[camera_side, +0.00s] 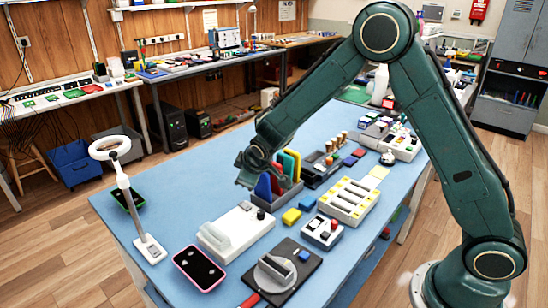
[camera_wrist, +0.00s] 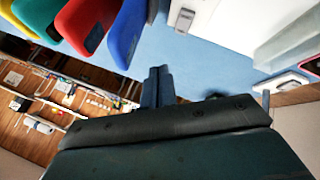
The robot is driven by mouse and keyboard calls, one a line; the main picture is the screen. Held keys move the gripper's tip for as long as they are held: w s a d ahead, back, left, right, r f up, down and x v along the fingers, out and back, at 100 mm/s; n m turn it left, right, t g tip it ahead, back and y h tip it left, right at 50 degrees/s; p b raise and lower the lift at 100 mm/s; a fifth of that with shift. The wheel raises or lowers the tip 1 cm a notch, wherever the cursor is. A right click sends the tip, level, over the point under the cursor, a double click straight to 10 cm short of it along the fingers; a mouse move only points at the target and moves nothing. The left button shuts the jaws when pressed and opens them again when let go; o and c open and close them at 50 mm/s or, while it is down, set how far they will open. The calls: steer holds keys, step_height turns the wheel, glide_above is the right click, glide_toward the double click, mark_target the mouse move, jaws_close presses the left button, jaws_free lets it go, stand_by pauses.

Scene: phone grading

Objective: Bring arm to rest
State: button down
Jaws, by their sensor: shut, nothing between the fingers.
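My gripper (camera_side: 245,178) is raised over the middle of the blue table (camera_side: 180,205) in the side view, at the left end of a rack of colored phones. Its fingers also show in the wrist view (camera_wrist: 158,85), close together with nothing between them. In the wrist view a blue phone (camera_wrist: 127,32), a red phone (camera_wrist: 85,25) and a green phone (camera_wrist: 35,18) stand near the gripper, apart from its fingers. My gripper partly hides the rack in the side view.
A pink-edged phone (camera_side: 199,268) lies at the table's front. A white ring lamp (camera_side: 124,185) stands at the left edge. A white device (camera_side: 236,230), a black plate (camera_side: 310,266) and a tray of yellow pieces (camera_side: 349,201) surround the rack. Bare table lies left of my gripper.

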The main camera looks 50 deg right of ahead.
steer(key=s+d+r+m+y, duration=0.1)
steer(key=s+d+r+m, duration=0.15)
steer(key=s+r, duration=1.35)
steer(key=s+r+m+g+y, duration=0.1)
steer(key=s+r+m, duration=0.1)
steer(key=s, duration=1.8)
steer(key=shift+s+a+r+y, duration=0.15)
steer(key=shift+a+r+y, duration=0.2)
steer(key=shift+r, duration=0.25)
steer(key=shift+m, duration=0.25)
